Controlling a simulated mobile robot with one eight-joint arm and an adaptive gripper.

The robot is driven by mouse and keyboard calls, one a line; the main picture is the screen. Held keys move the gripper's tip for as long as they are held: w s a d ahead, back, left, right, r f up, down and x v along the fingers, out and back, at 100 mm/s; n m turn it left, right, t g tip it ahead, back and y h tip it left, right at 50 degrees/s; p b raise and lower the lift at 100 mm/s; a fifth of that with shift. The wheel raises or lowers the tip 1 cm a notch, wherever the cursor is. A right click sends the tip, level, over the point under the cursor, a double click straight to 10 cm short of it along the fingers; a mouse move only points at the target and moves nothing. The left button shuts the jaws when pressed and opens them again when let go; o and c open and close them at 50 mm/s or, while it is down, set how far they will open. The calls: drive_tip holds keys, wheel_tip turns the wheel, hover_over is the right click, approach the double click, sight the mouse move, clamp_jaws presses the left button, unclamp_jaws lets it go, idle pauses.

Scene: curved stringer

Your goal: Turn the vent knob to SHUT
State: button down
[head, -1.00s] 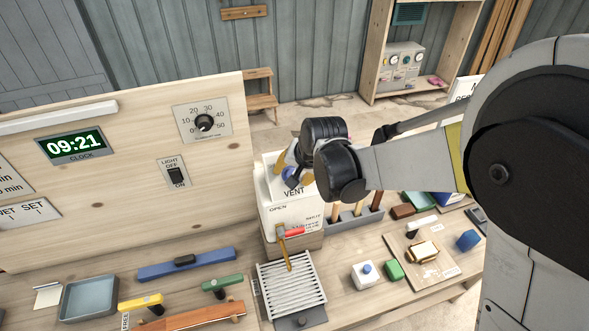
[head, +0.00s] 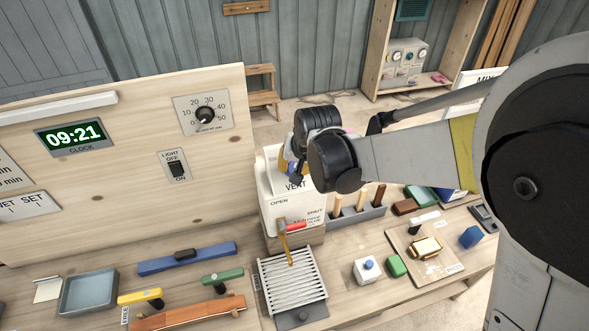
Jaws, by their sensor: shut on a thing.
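The vent box (head: 278,212) is a pale box at the middle of the bench, with VENT on its upper part and OPEN at left and SHUT at right below. My gripper (head: 294,172) is at the top of the box, just above the VENT lettering, reaching in from the right. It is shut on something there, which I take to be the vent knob. My black wrist covers most of the spot, so the knob and its pointing direction cannot be made out. A small blue patch and yellowish patches show beside the fingers.
A red-and-yellow tool (head: 285,240) stands against the box front, above a white slatted rack (head: 292,282). A rack of wooden-handled tools (head: 357,213) is close at right. The upright panel with the clock (head: 73,138) and dial (head: 205,114) rises at left.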

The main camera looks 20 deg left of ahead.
drive_tip(key=n+h+b, duration=0.1)
drive_tip(key=n+b, duration=0.1)
drive_tip(key=n, duration=0.1)
drive_tip(key=shift+a+f+t, duration=0.1)
drive_tip(key=shift+t, duration=0.2)
drive_tip(key=n+t+b, duration=0.1)
drive_tip(key=n+b, duration=0.1)
drive_tip(key=n, duration=0.2)
drive_tip(key=shift+s+h, duration=0.1)
drive_tip(key=shift+h, duration=0.3)
drive_tip(key=n+t+b, duration=0.1)
drive_tip(key=n, duration=0.2)
drive_tip(key=shift+b, duration=0.4)
drive_tip(key=shift+s+n+t+b, duration=0.1)
drive_tip(key=shift+n+t+b, duration=0.55)
drive_tip(key=shift+n, duration=1.15)
drive_tip(key=c, duration=1)
unclamp_jaws()
